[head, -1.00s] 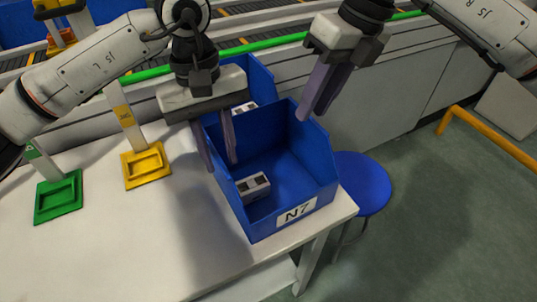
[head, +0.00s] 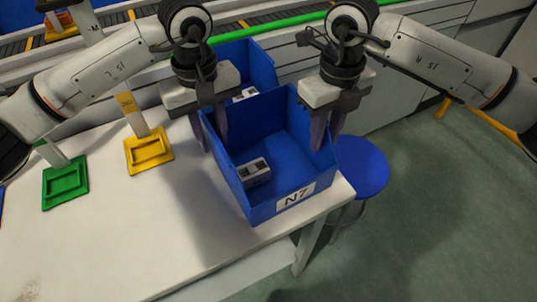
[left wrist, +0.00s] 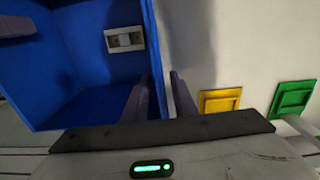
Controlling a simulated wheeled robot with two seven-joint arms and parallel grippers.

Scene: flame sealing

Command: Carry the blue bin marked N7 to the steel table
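The blue bin marked N7 (head: 255,208) stands upright on the white table's right end, with a small grey-and-white part (head: 254,172) inside. My left gripper (head: 211,145) is at the bin's left wall. In the left wrist view its open fingers (left wrist: 158,105) straddle this wall, one inside and one outside, with a gap showing. My right gripper (head: 327,143) is at the right wall, its fingers apart and pointing down, seemingly one on each side. Its fingertips are partly hidden. I cannot identify the steel table.
A second blue bin (head: 262,66) stands right behind N7. Yellow (head: 149,152) and green (head: 66,184) holders sit left on the white table (head: 130,240). A blue stool (head: 362,168) stands close by the table's right end. The green floor (head: 440,220) at right is clear.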

